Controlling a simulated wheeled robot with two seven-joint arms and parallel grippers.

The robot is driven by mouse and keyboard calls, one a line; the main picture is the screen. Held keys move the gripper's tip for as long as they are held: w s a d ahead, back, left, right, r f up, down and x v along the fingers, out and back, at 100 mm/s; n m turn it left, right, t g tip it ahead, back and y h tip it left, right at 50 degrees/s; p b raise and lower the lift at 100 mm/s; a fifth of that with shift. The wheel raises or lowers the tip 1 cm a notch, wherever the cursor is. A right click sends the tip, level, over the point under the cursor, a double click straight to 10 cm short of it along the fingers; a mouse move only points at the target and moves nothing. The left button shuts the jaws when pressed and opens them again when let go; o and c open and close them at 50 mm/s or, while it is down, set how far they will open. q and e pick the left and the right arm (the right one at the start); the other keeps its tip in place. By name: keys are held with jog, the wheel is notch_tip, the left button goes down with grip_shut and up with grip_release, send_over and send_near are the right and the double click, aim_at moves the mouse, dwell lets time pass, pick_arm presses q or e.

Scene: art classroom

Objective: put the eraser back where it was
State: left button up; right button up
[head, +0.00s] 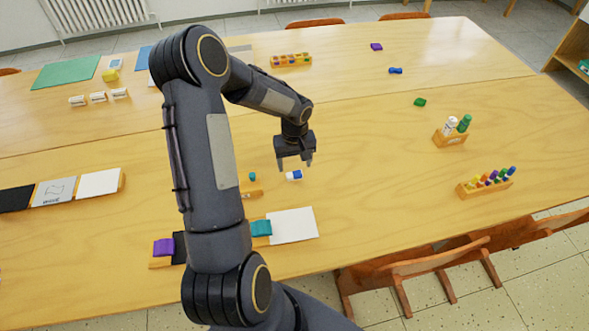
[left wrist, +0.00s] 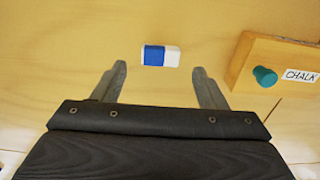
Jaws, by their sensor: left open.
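The eraser (head: 294,175), a small block with a blue part and a white part, lies on the wooden table. It also shows in the left wrist view (left wrist: 161,56), just ahead of my fingertips and centred between them. My left gripper (head: 295,165) is open and empty above the table, pointing down close to the eraser. Its two fingers show apart in the left wrist view (left wrist: 159,67). The eraser appears untouched. My right gripper is not in view.
A wooden block labelled CHALK (left wrist: 247,60) with a teal piece stands close to the eraser, partly behind my arm in the head view. A white sheet (head: 293,224) lies nearer. A bottle holder (head: 450,139) and a peg rack (head: 485,188) stand right. Table between is clear.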

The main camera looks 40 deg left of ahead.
aim_at(295, 174)
pick_arm(q)
jog(key=s+d+r+m+t, duration=0.15)
jog(key=s+d+r, duration=0.25)
jog(key=r, duration=0.5)
jog(key=s+d+r+m+t, duration=0.1)
jog(key=s+d+r+m, duration=0.3)
jog(key=r, duration=0.6)
jog(key=s+d+r+m+t+h, duration=0.1)
jog(key=s+d+m+t+h, duration=0.2)
jog(key=s+d, duration=0.6)
jog(key=s, duration=0.4)
jog(key=shift+r+h, duration=0.35)
jog(key=shift+h, duration=0.05)
jog(key=shift+a, duration=0.1)
